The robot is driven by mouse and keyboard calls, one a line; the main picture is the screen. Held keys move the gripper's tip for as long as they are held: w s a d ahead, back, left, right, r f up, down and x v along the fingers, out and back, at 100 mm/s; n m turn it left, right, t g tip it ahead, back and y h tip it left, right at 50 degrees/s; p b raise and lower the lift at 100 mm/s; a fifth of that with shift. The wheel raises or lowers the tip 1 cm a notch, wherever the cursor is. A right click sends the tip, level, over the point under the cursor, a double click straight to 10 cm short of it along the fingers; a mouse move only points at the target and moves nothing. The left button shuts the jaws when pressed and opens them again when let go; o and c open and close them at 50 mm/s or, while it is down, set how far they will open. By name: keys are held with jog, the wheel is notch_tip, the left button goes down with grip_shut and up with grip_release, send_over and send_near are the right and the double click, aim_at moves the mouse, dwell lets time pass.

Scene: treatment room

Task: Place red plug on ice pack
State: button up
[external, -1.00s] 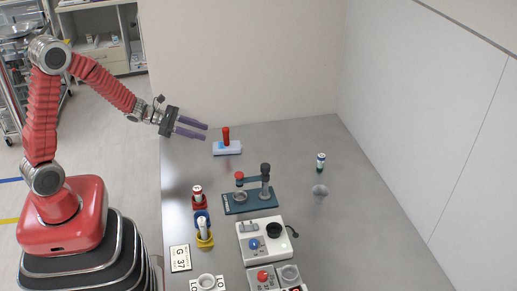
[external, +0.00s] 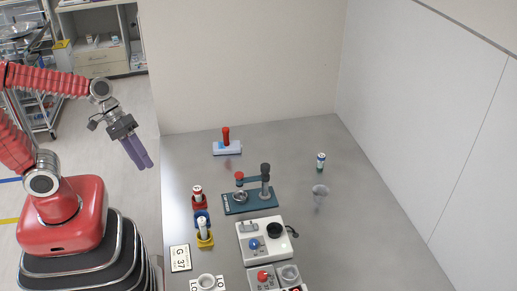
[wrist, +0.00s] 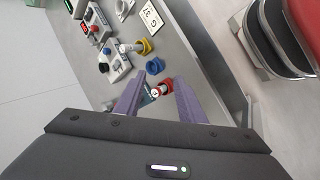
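The red plug (external: 226,133) stands upright on the ice pack (external: 233,150), a flat white and light blue block near the table's back edge. My gripper (external: 147,165) is off to the left of the table, apart from both, with its purple fingers pointing down. In the wrist view, the two fingers of my gripper (wrist: 156,78) are spread with nothing held between them. A red ring holder (wrist: 166,85) with a white-topped tube shows beyond them. The plug and ice pack cannot be made out in the wrist view.
On the table are a teal stand (external: 232,207), a red holder (external: 199,203), a yellow holder (external: 205,241), a white device (external: 247,228), a small vial (external: 321,160) and a clear cup (external: 320,191). The table's right side is mostly clear.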

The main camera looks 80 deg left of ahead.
jog(key=s+a+r+m+y, duration=0.3)
jog(key=s+a+m+y, duration=0.2)
jog(key=s+m, duration=0.3)
jog(key=shift+m+t, duration=0.3)
jog(key=shift+t, duration=0.1)
dwell(0.9)
